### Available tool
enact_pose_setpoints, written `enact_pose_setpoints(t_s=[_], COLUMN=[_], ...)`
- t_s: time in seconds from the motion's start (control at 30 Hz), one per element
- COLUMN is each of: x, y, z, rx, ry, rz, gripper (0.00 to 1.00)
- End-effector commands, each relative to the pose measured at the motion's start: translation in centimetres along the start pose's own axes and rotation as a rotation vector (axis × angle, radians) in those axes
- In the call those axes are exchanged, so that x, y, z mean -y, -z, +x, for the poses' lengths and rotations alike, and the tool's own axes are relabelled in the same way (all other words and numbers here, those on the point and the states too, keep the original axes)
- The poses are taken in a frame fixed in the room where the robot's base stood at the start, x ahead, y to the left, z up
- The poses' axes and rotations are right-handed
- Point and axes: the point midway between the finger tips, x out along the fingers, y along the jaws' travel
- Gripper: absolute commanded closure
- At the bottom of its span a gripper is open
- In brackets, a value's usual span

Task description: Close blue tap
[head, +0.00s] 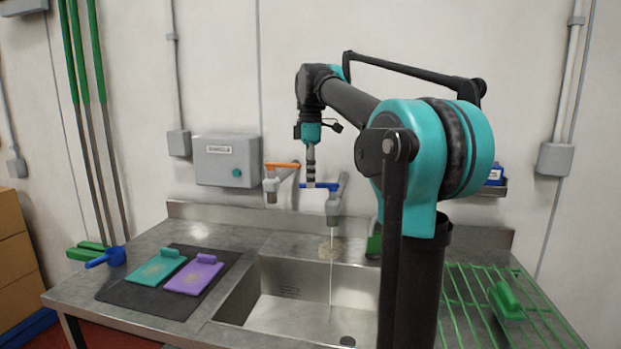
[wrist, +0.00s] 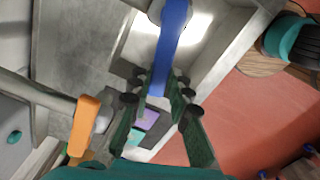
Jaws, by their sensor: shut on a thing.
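The blue tap handle (head: 326,186) sits on the right-hand tap (head: 334,208) above the sink. A thin stream of water (head: 331,265) falls from this tap into the sink basin (head: 300,310). My gripper (head: 311,180) points down from above and is shut on the handle's left end. In the wrist view my gripper (wrist: 158,94) has its dark green fingers on both sides of the blue handle (wrist: 171,50). The exact finger contact is small in the head view.
An orange tap handle (head: 282,165) is close by on the left. A grey wall box (head: 228,160) hangs behind. Teal (head: 156,268) and purple (head: 194,274) pieces lie on a dark mat left of the sink. A green rack (head: 485,290) is at right.

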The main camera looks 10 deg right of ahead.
Motion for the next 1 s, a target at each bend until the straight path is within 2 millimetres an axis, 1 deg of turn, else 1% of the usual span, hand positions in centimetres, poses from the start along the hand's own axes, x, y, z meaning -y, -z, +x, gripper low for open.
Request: enact_pose_setpoints(t_s=[0.33, 0.43, 0.7, 0.73, 0.9, 1.0], x=[-1.7, -1.9, -1.9, -1.9, -1.9, -1.9], y=[-0.2, -0.3, -0.3, -0.3, -0.3, -0.3], z=[0.0, 0.0, 0.0, 0.0, 0.0, 0.0], rx=[0.0, 0.0, 0.0, 0.0, 0.0, 0.0], ry=[-0.001, -0.001, -0.001, -0.001, -0.001, -0.001], rz=[0.253, 0.285, 0.29, 0.29, 0.289, 0.289], gripper=[1.0, 1.0, 1.0, 0.8, 0.6, 0.6])
